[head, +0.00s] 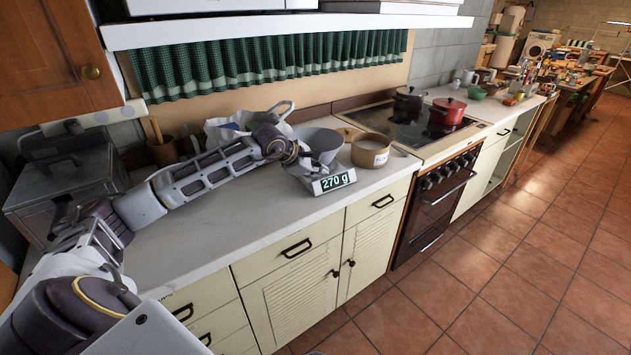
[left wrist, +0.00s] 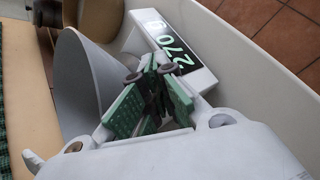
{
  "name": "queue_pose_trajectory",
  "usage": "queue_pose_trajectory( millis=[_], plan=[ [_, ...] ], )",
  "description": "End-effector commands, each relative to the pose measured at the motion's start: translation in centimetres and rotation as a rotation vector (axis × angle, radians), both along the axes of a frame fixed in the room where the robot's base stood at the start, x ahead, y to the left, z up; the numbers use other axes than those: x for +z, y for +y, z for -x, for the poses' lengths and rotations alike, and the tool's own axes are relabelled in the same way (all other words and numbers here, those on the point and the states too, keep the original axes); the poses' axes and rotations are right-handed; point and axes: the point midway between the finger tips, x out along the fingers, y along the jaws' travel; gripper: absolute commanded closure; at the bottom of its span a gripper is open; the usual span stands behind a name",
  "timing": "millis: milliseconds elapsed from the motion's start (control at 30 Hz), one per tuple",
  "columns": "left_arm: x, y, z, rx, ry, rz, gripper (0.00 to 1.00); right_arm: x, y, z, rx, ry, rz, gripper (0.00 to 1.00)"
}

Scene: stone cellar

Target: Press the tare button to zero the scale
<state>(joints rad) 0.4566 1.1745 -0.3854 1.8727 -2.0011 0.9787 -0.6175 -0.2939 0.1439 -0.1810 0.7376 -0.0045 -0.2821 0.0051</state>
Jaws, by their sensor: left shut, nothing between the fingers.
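The scale (head: 333,182) stands near the counter's front edge, and its display reads 270 g. The same lit display shows in the left wrist view (left wrist: 176,48). A grey bowl (head: 320,142) sits on the scale; its side shows in the left wrist view (left wrist: 75,75). My left gripper (head: 301,163) is beside the bowl, just left of the display. In the left wrist view its green-padded fingers (left wrist: 150,68) are shut and empty, close to the display housing. I cannot make out the tare button. I cannot tell whether the fingertips touch the scale. My right gripper is out of view.
A wooden tub with a label (head: 370,152) stands right of the bowl, and a bag (head: 240,122) lies behind my left arm. The stove beyond holds a red pot (head: 447,112) and a dark pot (head: 409,101). The front left counter (head: 240,230) is clear.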

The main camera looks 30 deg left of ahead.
Motion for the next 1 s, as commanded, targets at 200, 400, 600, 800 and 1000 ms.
queue_pose_trajectory(
  millis=[200,400,600,800,1000],
  plan=[
    [1.6,0.0,0.0,0.001,-0.002,0.0,1.0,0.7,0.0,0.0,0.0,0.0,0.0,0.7],
    [2.8,0.0,0.0,0.0,-0.004,0.0,1.0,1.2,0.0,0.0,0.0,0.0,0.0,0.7],
    [4.0,0.1,0.0,0.0,-0.003,-0.001,1.0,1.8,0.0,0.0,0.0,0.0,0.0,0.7],
    [4.7,0.1,0.0,0.0,-0.003,-0.001,1.0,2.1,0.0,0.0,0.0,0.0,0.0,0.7],
    [4.7,0.0,0.0,0.0,-0.002,-0.001,1.0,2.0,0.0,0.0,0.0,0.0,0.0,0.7]
  ],
)
